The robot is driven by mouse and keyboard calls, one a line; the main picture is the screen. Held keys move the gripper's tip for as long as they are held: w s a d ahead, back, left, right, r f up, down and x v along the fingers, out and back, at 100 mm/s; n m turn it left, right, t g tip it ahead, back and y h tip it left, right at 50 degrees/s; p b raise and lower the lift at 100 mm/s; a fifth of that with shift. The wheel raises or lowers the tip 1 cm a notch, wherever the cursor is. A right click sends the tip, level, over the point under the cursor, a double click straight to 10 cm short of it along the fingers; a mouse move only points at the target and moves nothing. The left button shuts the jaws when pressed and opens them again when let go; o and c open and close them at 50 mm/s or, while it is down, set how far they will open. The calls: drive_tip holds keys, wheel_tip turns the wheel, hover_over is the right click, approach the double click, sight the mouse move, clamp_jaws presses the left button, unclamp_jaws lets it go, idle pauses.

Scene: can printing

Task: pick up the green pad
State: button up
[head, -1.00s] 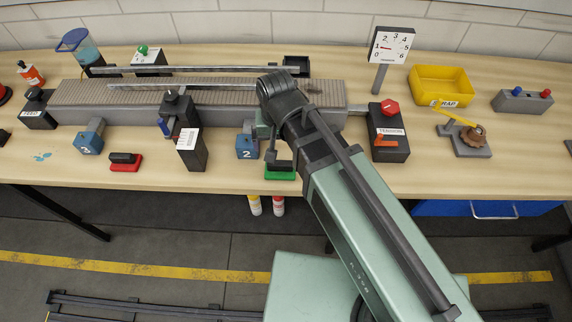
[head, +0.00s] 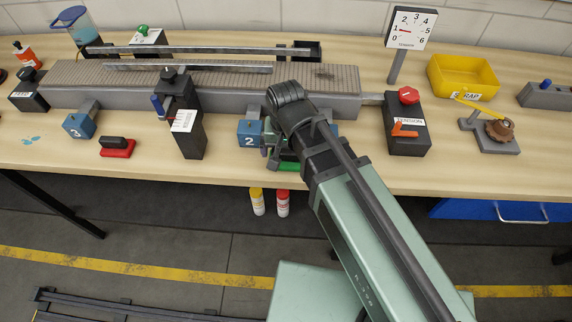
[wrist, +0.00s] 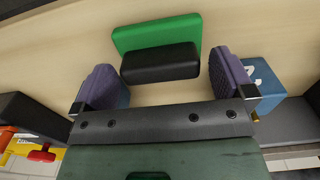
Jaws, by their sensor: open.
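The green pad has a flat green base and a black grip block on top. In the wrist view the green pad (wrist: 157,34) lies just ahead of my gripper (wrist: 165,80). Its black grip is between the two purple-padded fingers, toward their tips, with a gap visible on each side. My gripper is open and holds nothing. In the head view the green pad (head: 288,166) shows only as a green strip at the table's front edge, mostly hidden by my arm, and the fingers are largely hidden too.
The blue block marked 2 (head: 250,134) stands close left of the pad; it also shows beside one finger in the wrist view (wrist: 263,84). A red pad (head: 117,148) lies farther left. The conveyor (head: 220,90) runs behind. The black tension box (head: 406,130) stands to the right.

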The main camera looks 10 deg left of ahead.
sight(286, 151)
drive_tip(key=shift+f, duration=0.8)
drive_tip(key=shift+r, duration=0.25)
drive_tip(key=c, duration=0.8)
drive_tip(key=shift+r, duration=0.1)
drive_tip(key=shift+c, duration=0.2)
wheel_tip(286, 151, up, 20)
drive_tip(key=p, duration=2)
